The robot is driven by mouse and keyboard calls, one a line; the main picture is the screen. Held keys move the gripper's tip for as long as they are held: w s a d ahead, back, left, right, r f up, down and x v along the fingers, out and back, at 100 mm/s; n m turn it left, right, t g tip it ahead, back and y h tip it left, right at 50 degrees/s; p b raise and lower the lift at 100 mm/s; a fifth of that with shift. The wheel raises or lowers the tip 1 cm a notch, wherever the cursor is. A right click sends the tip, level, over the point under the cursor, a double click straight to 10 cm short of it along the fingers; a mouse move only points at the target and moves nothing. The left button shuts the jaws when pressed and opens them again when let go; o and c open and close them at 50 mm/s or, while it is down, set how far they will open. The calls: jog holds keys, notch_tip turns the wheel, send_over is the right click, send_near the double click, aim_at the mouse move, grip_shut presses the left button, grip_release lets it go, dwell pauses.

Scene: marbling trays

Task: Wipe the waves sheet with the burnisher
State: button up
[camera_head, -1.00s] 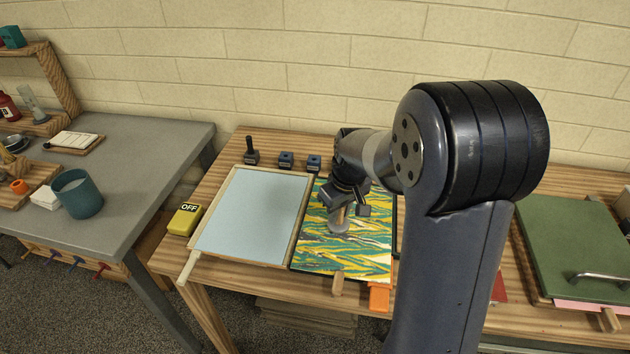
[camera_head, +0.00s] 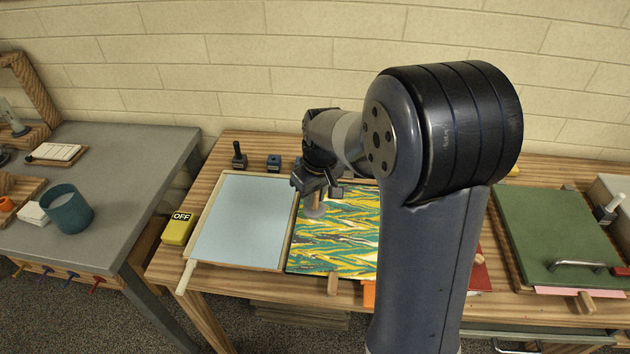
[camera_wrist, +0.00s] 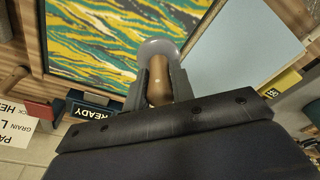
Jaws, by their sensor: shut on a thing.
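The waves sheet (camera_head: 345,245) lies flat in the right-hand tray, with yellow, green and white wavy bands. It also shows in the wrist view (camera_wrist: 95,40). My gripper (camera_head: 318,192) is over the sheet's upper left part. It is shut on the burnisher (camera_head: 314,210), which has a brown wooden handle (camera_wrist: 158,90) and a pale round head (camera_wrist: 158,48). The burnisher's head is at the sheet near its left edge; I cannot tell for sure that it touches. My arm hides the sheet's right side.
A pale blue tray (camera_head: 240,222) sits left of the sheet. A yellow OFF block (camera_head: 178,229) lies at the table's left edge. Dark stamps (camera_head: 239,156) stand behind. A green board (camera_head: 555,238) is at right. A grey table with a teal cup (camera_head: 68,210) stands left.

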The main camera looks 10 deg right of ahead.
jog(key=shift+r+p, duration=0.65)
jog(key=shift+r, duration=0.6)
